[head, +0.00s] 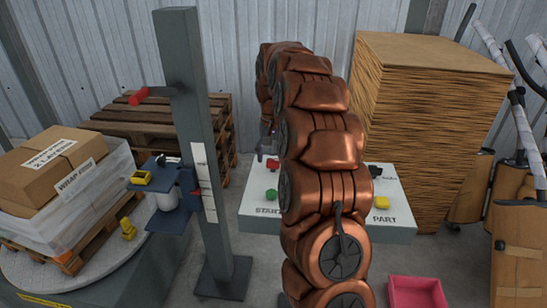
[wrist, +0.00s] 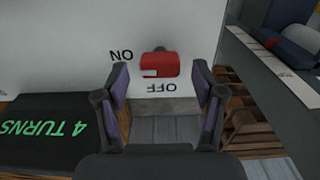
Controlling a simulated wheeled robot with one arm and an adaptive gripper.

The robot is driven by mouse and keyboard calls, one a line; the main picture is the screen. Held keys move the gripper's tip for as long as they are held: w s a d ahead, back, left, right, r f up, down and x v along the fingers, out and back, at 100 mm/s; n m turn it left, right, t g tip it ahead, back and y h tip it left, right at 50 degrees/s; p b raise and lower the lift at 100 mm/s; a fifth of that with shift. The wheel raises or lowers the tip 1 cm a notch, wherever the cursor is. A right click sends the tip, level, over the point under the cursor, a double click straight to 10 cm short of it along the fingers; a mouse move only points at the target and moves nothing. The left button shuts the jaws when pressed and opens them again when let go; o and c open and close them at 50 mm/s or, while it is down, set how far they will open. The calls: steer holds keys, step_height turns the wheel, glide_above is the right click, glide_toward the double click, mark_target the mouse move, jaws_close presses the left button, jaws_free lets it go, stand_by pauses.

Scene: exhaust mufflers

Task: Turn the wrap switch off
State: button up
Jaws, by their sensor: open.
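In the wrist view, a red switch (wrist: 158,66) with a dark pivot and a small white mark sits on a white panel (wrist: 60,30). The panel lettering appears upside down: ON is at the switch's left and OFF is just below it in the picture. I cannot tell for certain which word the switch points to. My gripper (wrist: 158,88) is open and empty, with its purple-padded fingers at either side of the switch, apart from it. In the head view my copper-coloured arm covers much of the white console (head: 258,220) and hides most of my gripper.
A green button (head: 271,194) and a yellow button (head: 381,202) stand on the console.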

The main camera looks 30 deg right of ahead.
steer(key=shift+f, duration=0.6)
steer(key=c, duration=1.1)
steer(key=shift+c, duration=0.2)
